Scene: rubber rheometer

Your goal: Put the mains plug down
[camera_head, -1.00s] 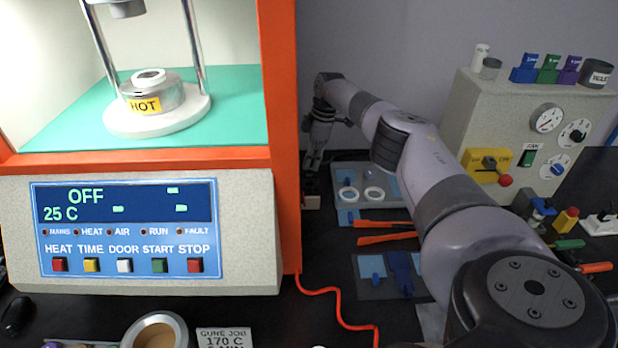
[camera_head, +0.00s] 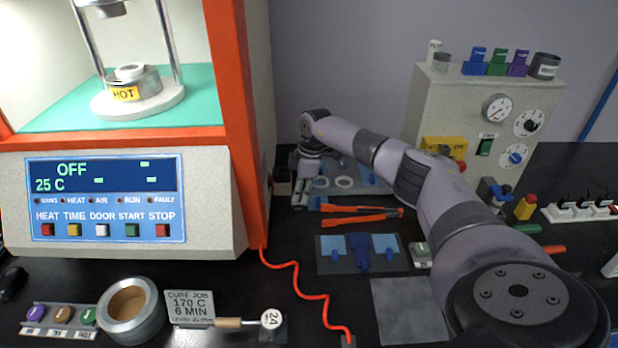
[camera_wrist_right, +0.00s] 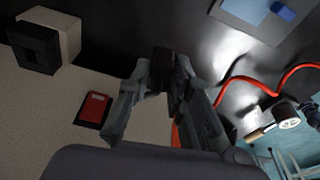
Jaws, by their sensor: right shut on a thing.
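My right gripper (camera_head: 300,196) reaches to the back, beside the orange and grey machine. In the right wrist view its fingers (camera_wrist_right: 162,78) are closed around a small dark thing, which I take to be the mains plug (camera_wrist_right: 161,66). The plug's shape is hard to make out there, and the hand hides it in the head view. A beige block with a black face (camera_wrist_right: 35,50) is apart from the fingers. I cannot tell whether the plug touches the dark bench. My left gripper is not in view.
The rheometer (camera_head: 130,215) stands at left. A tray with white rings (camera_head: 380,201) lies right of my gripper, with orange-handled tongs (camera_head: 350,220) in front. A red cable (camera_head: 312,296) crosses the bench. A grey control box (camera_head: 450,105) and a power strip (camera_head: 565,212) are at right.

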